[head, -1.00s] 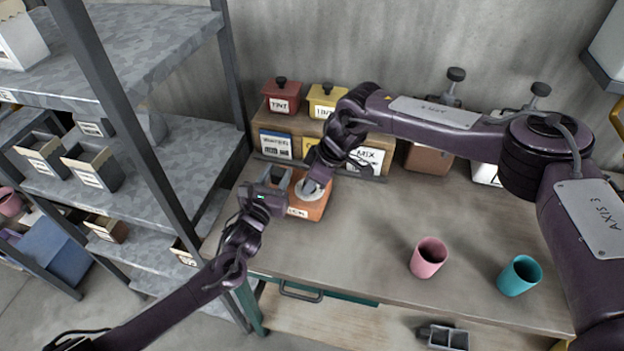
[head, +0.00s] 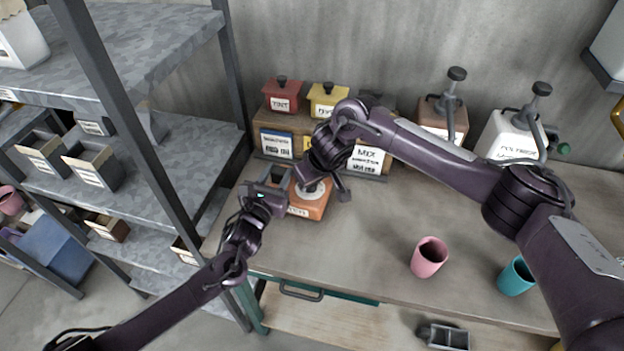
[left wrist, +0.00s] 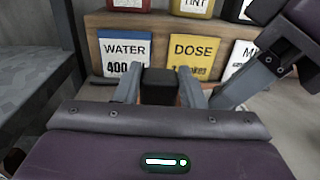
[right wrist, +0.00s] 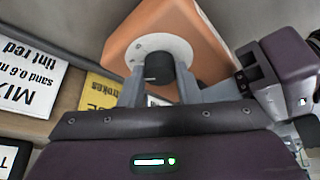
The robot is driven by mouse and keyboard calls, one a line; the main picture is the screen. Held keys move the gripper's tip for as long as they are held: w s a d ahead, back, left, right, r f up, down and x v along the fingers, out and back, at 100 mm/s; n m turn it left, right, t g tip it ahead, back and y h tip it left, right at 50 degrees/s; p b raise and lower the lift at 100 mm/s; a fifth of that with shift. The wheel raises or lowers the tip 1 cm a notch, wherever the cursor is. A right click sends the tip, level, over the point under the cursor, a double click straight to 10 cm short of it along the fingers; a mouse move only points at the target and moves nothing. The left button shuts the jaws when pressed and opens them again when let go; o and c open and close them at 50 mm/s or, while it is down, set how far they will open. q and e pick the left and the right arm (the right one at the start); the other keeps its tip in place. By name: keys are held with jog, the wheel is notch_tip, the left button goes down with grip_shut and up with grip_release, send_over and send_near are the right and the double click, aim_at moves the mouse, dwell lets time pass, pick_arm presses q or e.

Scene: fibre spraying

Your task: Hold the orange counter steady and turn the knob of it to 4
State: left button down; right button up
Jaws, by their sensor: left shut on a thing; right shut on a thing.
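The orange counter (head: 310,209) stands on the workbench below the cards in the head view, partly hidden by my grippers. In the right wrist view its orange body (right wrist: 205,40) carries a pale round dial (right wrist: 178,44) with a black knob (right wrist: 158,68) in the middle. My right gripper (right wrist: 160,85) is shut on this knob from above. My left gripper (head: 286,190) is at the counter's left side. In the left wrist view it is shut on a dark block (left wrist: 159,86), seemingly the counter's grip. The dial's numbers and setting cannot be read.
Cards for WATER (left wrist: 124,50), DOSE (left wrist: 192,52) and MIX (head: 368,160) stand behind the counter, below red (head: 281,97) and yellow (head: 327,100) lidded boxes. Pink (head: 429,257) and teal (head: 516,277) cups stand right on the bench. Shelving (head: 185,190) is close on the left.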

jog(key=shift+m, duration=0.6)
jog(key=o, duration=1)
jog(key=shift+r, duration=0.1)
jog(key=shift+v, duration=5.95)
jog(key=shift+s+a, duration=0.15)
